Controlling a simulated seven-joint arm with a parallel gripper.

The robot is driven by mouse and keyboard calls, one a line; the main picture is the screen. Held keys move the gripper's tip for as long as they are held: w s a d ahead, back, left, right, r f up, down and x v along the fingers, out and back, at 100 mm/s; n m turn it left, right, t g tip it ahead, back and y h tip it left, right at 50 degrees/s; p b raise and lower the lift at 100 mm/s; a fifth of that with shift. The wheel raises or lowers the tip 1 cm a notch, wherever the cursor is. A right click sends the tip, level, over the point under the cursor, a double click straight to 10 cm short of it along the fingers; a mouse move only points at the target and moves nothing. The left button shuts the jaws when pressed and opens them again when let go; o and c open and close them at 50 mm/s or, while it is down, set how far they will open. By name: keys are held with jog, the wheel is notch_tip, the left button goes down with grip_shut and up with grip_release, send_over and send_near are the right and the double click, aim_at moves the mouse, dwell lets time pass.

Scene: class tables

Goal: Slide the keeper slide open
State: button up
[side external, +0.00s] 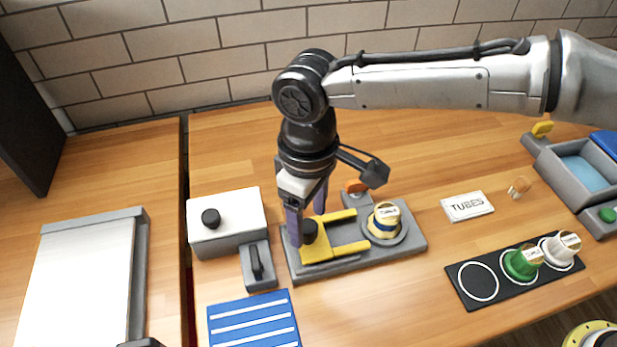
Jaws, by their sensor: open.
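The keeper slide (318,255) is a yellow forked plate with a black knob (310,232) at its left end. It lies on a grey base (345,264) in the middle of the table. Whether the fingers touch the knob I cannot tell.
A white box (228,220) with a black knob and a grey switch block (259,265) stand left of the base. A striped blue mat (254,322) lies in front. A black rack (515,270) with green and white capped pieces and a TUBES card (467,206) are right.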

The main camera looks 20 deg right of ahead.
notch_tip(320, 180, up, 12)
jog(key=shift+f, duration=0.25)
dwell(0.5)
jog(key=w+d+r+m+t+y, duration=0.1)
jog(key=d+r+m, duration=0.1)
jog(key=d+r, duration=0.55)
jog(key=w+d+r+m+t, duration=0.15)
jog(key=d+r, duration=0.35)
jog(key=d, duration=0.6)
jog(key=s+d+m+t, duration=0.1)
jog(key=s+d+m, duration=0.15)
jog(key=d, duration=0.45)
jog(key=s+d+m, duration=0.1)
jog(key=s+d, duration=0.3)
jog(key=d, duration=0.3)
jog(key=s+d+f+m+t, duration=0.1)
jog(key=s+d+f, duration=0.3)
jog(key=s+f, duration=0.2)
jog(key=s+d+f+m+t+h, duration=0.1)
jog(key=s+d+f, duration=0.3)
jog(key=s+f, duration=0.3)
jog(key=shift+d+f, duration=0.4)
jog(key=shift+f, duration=0.9)
